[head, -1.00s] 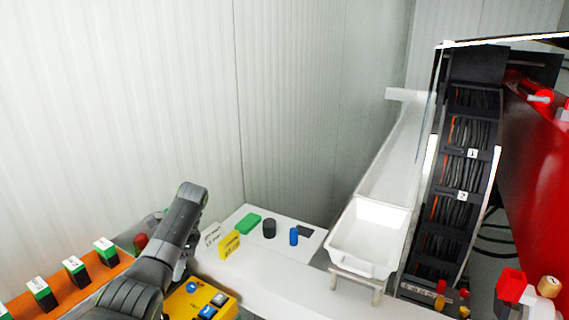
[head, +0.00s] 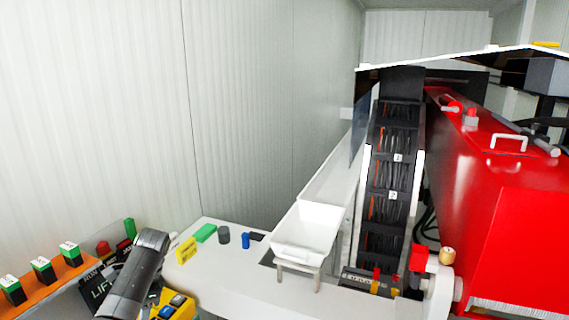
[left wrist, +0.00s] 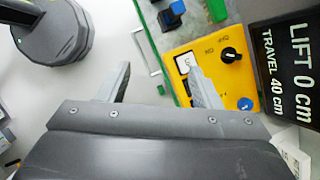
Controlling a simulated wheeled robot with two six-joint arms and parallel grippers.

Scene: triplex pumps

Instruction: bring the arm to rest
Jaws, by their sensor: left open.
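My left arm (head: 136,278) comes up from the lower left in the head view, a dark grey link beside the yellow control box (head: 160,312). Its jaws cannot be made out there. In the left wrist view my left gripper (left wrist: 160,80) is open, with its two grey fingers apart and nothing between them. The right finger overlaps the yellow control box (left wrist: 211,62) near a white button; whether it touches cannot be told. My right gripper is in no view.
A white table carries a green block (head: 204,233), a dark cylinder (head: 223,236), a blue cylinder (head: 245,240) and a yellow sign (head: 186,250). A white tray (head: 305,232) stands beyond. A red machine (head: 520,220) fills the right. A black LIFT sign (left wrist: 288,65) is right of the control box.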

